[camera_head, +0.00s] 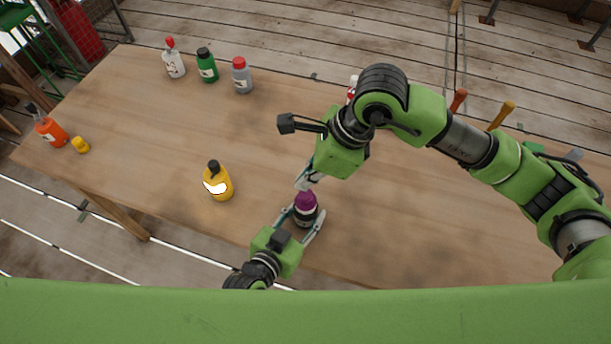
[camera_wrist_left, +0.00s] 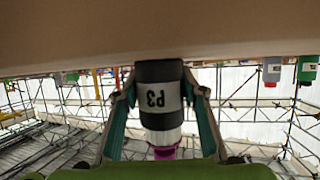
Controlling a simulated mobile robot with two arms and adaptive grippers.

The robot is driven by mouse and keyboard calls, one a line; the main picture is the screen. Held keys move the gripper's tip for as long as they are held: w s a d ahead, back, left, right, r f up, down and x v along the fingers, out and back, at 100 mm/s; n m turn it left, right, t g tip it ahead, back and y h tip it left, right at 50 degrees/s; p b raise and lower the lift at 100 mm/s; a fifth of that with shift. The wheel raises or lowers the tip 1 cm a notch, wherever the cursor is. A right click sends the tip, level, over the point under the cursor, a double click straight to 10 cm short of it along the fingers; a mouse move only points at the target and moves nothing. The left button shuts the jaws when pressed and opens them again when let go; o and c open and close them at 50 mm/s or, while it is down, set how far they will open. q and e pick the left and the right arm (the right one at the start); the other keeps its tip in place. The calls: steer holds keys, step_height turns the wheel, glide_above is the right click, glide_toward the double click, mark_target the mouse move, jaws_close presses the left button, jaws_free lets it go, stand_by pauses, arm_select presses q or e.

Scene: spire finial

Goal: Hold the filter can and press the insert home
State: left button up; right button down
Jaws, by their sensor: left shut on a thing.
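The filter can (camera_head: 306,220) is a dark can standing near the table's front edge. It also shows inverted in the left wrist view (camera_wrist_left: 158,98), with a white P3 label and a pale band beside its purple end. The purple insert (camera_head: 305,201) sits at the can's top; how deep it sits is unclear. My left gripper (camera_head: 302,214) is shut on the can, one finger on each side. My right gripper (camera_head: 306,181) is just above and behind the purple insert. Its fingers are partly hidden by its own wrist, and contact with the insert cannot be made out.
A yellow bottle (camera_head: 218,182) stands left of the can. White, green and grey bottles (camera_head: 241,77) line the back edge. An orange bottle (camera_head: 50,130) and a small yellow piece (camera_head: 81,145) are far left. Tool handles (camera_head: 502,114) stand back right. The table's left middle is clear.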

mark_target(300, 193)
steer(key=shift+f, duration=0.25)
steer(key=shift+f, duration=1.3)
steer(key=shift+r, duration=3.55)
arm_select(q)
steer(key=o, duration=1.2)
steer(key=shift+o, duration=0.2)
